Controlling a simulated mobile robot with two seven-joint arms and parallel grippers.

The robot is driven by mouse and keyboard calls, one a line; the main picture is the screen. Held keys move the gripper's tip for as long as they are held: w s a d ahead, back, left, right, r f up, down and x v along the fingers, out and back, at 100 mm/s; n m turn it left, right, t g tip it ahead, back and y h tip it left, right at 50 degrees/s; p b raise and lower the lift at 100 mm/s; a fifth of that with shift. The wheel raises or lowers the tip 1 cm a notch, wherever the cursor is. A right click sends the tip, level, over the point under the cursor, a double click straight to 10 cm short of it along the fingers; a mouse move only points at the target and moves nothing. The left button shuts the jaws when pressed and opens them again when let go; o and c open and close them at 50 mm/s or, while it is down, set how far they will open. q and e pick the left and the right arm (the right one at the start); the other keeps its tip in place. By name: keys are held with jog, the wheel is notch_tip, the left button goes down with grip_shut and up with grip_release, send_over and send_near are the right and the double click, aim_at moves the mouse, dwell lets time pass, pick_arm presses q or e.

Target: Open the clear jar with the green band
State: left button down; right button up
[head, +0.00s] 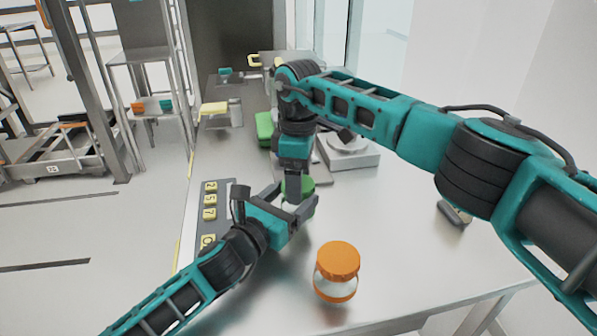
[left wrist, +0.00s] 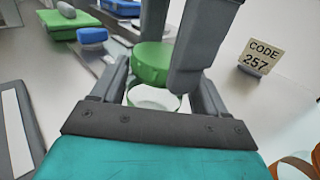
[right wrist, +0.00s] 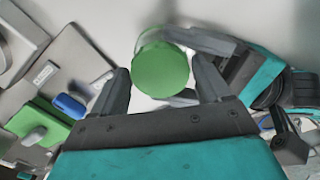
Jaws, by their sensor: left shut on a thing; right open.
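The clear jar with the green band (left wrist: 155,98) stands on the table under a green lid (right wrist: 161,72), which is seated on top. In the head view the lid (head: 305,184) is partly hidden by my grippers. My left gripper (head: 298,212) is shut on the jar's clear body from the left, with a finger on each side. My right gripper (head: 297,192) points down from above and is open. In the right wrist view its fingers stand on either side of the lid, with visible gaps.
A jar with an orange lid (head: 338,260) stands nearer on the table. A panel with yellow number tiles (head: 210,213) lies left. A green case (head: 264,127) and a white device (head: 347,151) are behind. A CODE 257 sign (left wrist: 259,57) shows in the left wrist view. The right tabletop is mostly clear.

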jog(key=c, duration=0.8)
jog(key=o, duration=1.1)
jog(key=shift+r, duration=0.1)
jog(key=shift+r, duration=2.2)
pick_arm(q)
grip_release()
jog(key=shift+a, duration=0.1)
